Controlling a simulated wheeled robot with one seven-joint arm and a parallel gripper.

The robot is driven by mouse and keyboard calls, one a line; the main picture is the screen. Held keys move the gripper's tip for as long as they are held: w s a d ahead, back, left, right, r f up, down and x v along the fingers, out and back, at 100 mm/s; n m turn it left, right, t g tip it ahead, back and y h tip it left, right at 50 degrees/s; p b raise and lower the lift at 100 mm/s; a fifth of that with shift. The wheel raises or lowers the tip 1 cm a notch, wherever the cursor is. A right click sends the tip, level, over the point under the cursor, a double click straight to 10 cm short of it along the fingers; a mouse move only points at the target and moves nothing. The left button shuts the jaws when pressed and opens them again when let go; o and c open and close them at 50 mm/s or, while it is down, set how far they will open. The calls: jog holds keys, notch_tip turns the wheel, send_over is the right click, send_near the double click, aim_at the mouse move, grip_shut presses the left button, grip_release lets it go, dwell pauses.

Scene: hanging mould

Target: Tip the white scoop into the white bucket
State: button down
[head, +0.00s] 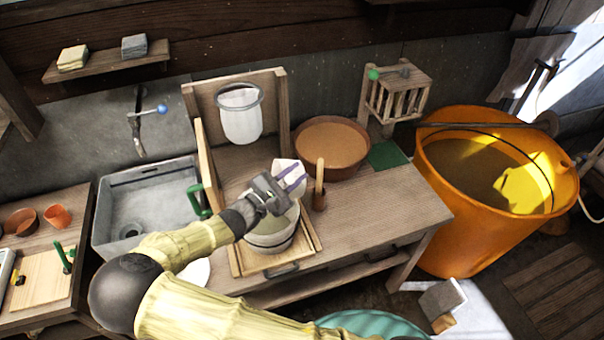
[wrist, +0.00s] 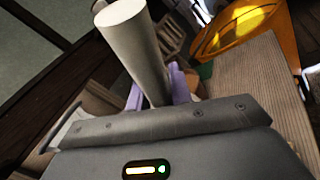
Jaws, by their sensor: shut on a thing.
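The white scoop (head: 286,166) is at my gripper's fingers in the head view. In the wrist view a pale, round-ended cylindrical part of it (wrist: 135,45) rises between the purple fingers. My gripper (head: 291,178) is shut on the scoop, above the far side of the white bucket. The white bucket (head: 268,243) stands upright on a wooden tray at the front of the bench. My gripper and forearm cover part of its rim. I cannot tell the scoop's exact tilt or what is in it.
A white mould (head: 240,122) hangs on a wooden frame behind the bucket. A brown bowl (head: 330,147) and a small holder with a wooden handle (head: 319,185) are close to my gripper. A large orange tub (head: 455,210) stands right of the bench. The bench's right part is clear.

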jog(key=shift+s+a+f+n+t+h+b, duration=0.15)
jog(key=shift+a+n+t+h+b, duration=0.2)
jog(key=shift+a, duration=0.25)
jog(key=shift+s+a+f+n+t+h+b, duration=0.2)
jog(key=shift+a+n+t+h+b, duration=0.1)
jog(key=shift+a, duration=0.35)
jog(key=shift+s+a+f+n+t+h+b, duration=0.15)
jog(key=shift+a+n+t+h+b, duration=0.15)
jog(key=shift+a, duration=0.3)
jog(key=s+d+f+n+t+y, duration=0.1)
jog(key=d+f+n+t+y, duration=0.2)
jog(key=d, duration=0.6)
jog(key=s+d+f+n+t+y, duration=0.1)
jog(key=d+f+n+t+y, duration=0.2)
jog(key=d+y, duration=0.3)
jog(key=d+f, duration=0.1)
jog(key=d, duration=0.2)
jog(key=shift+s+f+y, duration=0.15)
jog(key=shift+f+y, duration=0.2)
